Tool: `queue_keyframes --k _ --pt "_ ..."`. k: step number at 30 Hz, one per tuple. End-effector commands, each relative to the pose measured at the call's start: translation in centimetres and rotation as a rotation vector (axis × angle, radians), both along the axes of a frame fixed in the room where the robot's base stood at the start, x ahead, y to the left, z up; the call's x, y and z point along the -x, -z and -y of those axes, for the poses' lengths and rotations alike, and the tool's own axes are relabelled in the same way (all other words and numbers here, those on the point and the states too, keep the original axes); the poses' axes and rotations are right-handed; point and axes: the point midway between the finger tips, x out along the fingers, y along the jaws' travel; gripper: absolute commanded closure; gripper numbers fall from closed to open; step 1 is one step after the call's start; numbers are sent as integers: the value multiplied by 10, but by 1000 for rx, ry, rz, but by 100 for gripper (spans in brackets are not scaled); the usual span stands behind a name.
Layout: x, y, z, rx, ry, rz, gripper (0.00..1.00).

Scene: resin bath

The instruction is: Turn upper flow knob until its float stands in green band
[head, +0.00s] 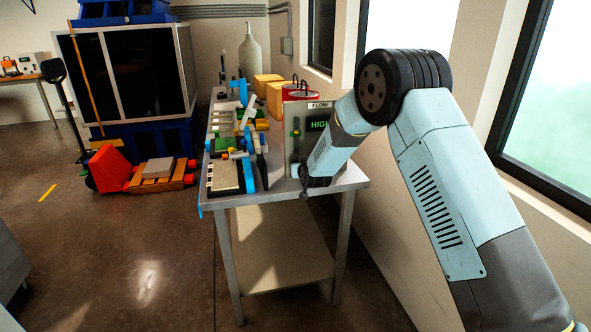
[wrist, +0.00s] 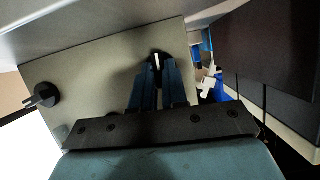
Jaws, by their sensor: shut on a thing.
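The flow panel (head: 294,150) stands on the bench, with a FLOW label and a green display (head: 319,125) reading HIGH, its right end partly covered by my arm. A green mark shows at its left edge; I cannot tell whether it is the float or the band. In the wrist view, my gripper (wrist: 158,84) is shut on a dark knob (wrist: 157,60) with a white mark, on the pale panel face (wrist: 95,75). Another black knob (wrist: 46,95) sits apart at the left. I cannot tell from the pictures which knob is upper. My arm hides much of the panel in the head view.
The metal bench (head: 285,193) holds several trays and blue clamps left of the panel. Yellow containers (head: 268,88), a red-lidded can (head: 301,92) and a gas cylinder (head: 250,55) stand behind. A red pallet jack (head: 110,168) is on the floor at left. The wall and windows are close at right.

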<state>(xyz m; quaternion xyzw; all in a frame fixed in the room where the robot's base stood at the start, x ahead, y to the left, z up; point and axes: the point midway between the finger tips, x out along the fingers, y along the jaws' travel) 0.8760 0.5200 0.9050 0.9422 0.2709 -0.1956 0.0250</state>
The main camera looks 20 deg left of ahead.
Motion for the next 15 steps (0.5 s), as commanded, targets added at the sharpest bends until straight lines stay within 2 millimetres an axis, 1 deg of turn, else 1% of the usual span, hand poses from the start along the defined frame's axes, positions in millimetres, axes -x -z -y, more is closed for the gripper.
queue_keyframes --k 1,9,15 --pt "4 3 -3 38 -5 17 100" --pt "5 3 -5 221 -6 128 100" --pt "6 4 -6 321 -5 188 100"
